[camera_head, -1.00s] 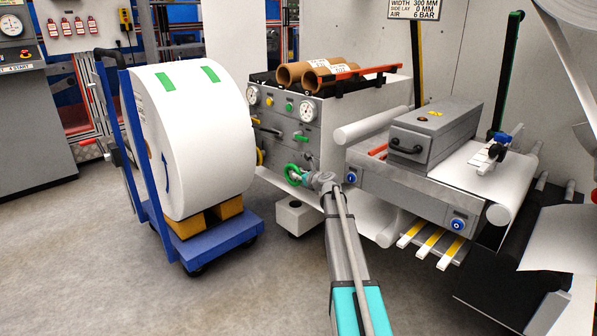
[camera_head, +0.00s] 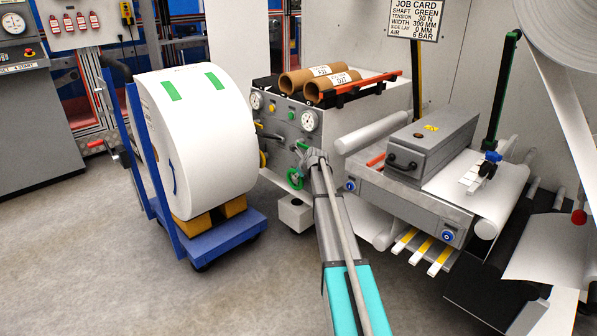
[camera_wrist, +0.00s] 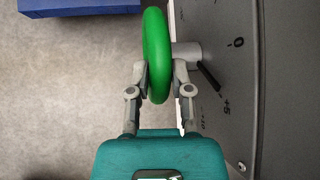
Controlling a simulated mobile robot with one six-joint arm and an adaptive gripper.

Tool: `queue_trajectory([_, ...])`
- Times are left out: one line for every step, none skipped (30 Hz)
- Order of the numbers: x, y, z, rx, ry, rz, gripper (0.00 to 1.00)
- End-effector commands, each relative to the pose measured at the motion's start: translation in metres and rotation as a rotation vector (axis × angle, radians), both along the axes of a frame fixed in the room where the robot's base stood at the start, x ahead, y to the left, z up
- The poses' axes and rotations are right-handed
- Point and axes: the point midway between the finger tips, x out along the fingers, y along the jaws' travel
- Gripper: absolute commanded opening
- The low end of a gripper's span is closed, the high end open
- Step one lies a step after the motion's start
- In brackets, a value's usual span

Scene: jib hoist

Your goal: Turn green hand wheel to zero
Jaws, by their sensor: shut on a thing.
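The green hand wheel (camera_head: 291,179) is on the grey front panel of the machine in the head view. My gripper (camera_head: 307,163) is at its upper right side. In the wrist view the wheel (camera_wrist: 154,50) is seen nearly edge-on, and the two fingers (camera_wrist: 160,80) lie on either side of its rim, shut on it. The wheel's grey shaft (camera_wrist: 187,55) runs into the panel at right. A black pointer (camera_wrist: 208,76) on it points between the 0 mark (camera_wrist: 238,42) and the +5 mark (camera_wrist: 227,106), closer to +5.
A blue trolley (camera_head: 228,234) carrying a large white roll (camera_head: 205,130) stands left of the panel. Round gauges (camera_head: 309,120) and other knobs are above the wheel. A grey printing unit (camera_head: 405,195) is close to my arm's right. Open floor lies in front.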

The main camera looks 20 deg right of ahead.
Motion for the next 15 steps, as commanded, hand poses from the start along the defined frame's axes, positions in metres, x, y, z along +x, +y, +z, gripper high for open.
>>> queue_trajectory([0.0025,0.0019,0.0038,-0.009,0.027,0.005,0.00])
queue_trajectory([0.0029,0.0021,0.0038,-0.015,0.041,0.005,0.00])
queue_trajectory([0.0033,0.0026,0.0039,-0.019,0.058,0.005,0.00])
queue_trajectory([0.0037,0.0029,0.0038,-0.024,0.069,0.006,0.00])
queue_trajectory([0.0040,0.0029,0.0038,-0.028,0.080,0.006,0.00])
queue_trajectory([0.0042,0.0034,0.0038,-0.032,0.093,0.006,0.00])
queue_trajectory([0.0042,0.0035,0.0036,-0.035,0.101,0.006,0.00])
queue_trajectory([0.0044,0.0036,0.0035,-0.038,0.108,0.005,0.00])
queue_trajectory([0.0045,0.0037,0.0035,-0.040,0.116,0.005,0.00])
queue_trajectory([0.0046,0.0039,0.0033,-0.041,0.120,0.005,0.00])
queue_trajectory([0.0045,0.0039,0.0032,-0.042,0.124,0.005,0.00])
queue_trajectory([0.0043,0.0041,0.0030,-0.043,0.128,0.004,0.00])
queue_trajectory([0.0043,0.0041,0.0028,-0.044,0.130,0.005,0.00])
queue_trajectory([0.0042,0.0042,0.0026,-0.045,0.132,0.005,0.00])
queue_trajectory([0.0041,0.0042,0.0025,-0.045,0.133,0.005,0.00])
